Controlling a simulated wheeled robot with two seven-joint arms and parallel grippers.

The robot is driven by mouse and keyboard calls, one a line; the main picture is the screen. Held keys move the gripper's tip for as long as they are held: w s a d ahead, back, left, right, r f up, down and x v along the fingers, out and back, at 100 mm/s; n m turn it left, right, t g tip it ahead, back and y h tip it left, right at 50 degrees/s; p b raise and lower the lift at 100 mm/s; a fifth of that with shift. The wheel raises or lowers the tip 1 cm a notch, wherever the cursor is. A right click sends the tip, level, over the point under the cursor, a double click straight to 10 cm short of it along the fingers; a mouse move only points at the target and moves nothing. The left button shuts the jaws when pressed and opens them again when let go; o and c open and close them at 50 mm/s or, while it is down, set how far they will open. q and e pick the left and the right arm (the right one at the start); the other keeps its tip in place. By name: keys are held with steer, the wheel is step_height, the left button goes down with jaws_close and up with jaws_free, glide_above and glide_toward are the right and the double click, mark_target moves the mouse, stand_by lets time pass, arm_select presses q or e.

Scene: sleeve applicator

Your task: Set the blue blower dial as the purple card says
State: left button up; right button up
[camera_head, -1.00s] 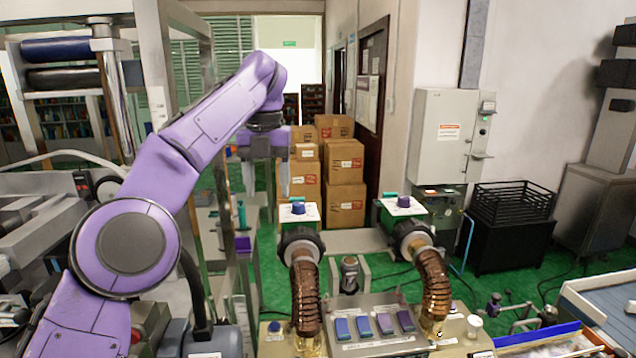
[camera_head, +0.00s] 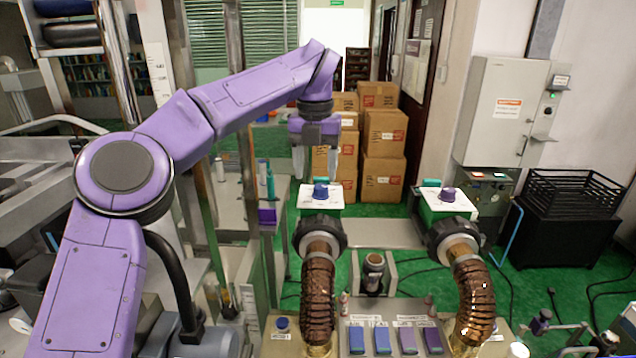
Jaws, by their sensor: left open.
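The blue blower dial (camera_head: 320,191) is a small blue knob on a white plate, on top of the left blower. My left gripper (camera_head: 316,173) is open, pointing down with its fingers just above or behind this dial; whether they touch it I cannot tell. A second dial (camera_head: 448,194), purple, sits on the right blower's white plate. Two blue pieces (camera_head: 369,340) and two purple pieces (camera_head: 419,340) stand in a row on the front panel. Their labels are too small to read, and I cannot tell which thing is the purple card. My right gripper is not in view.
Brown ribbed hoses (camera_head: 318,288) rise to both blowers, with a dark jar (camera_head: 374,272) between them. Cardboard boxes (camera_head: 382,135) stack behind. A grey wall cabinet (camera_head: 501,112) and a black crate (camera_head: 570,197) are at the right.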

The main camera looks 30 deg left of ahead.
mark_target(323, 184)
arm_select(q)
steer(key=w+f, duration=0.2)
steer(key=f, duration=0.1)
steer(key=w+f, duration=0.1)
steer(key=f, duration=0.1)
steer(key=shift+d, duration=0.1)
steer(key=shift+s+r, duration=0.4)
steer(key=shift+s, duration=0.45)
steer(key=c, duration=1)
steer(key=shift+c, duration=0.2)
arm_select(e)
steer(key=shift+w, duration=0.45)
arm_select(q)
steer(key=shift+f, duration=0.1)
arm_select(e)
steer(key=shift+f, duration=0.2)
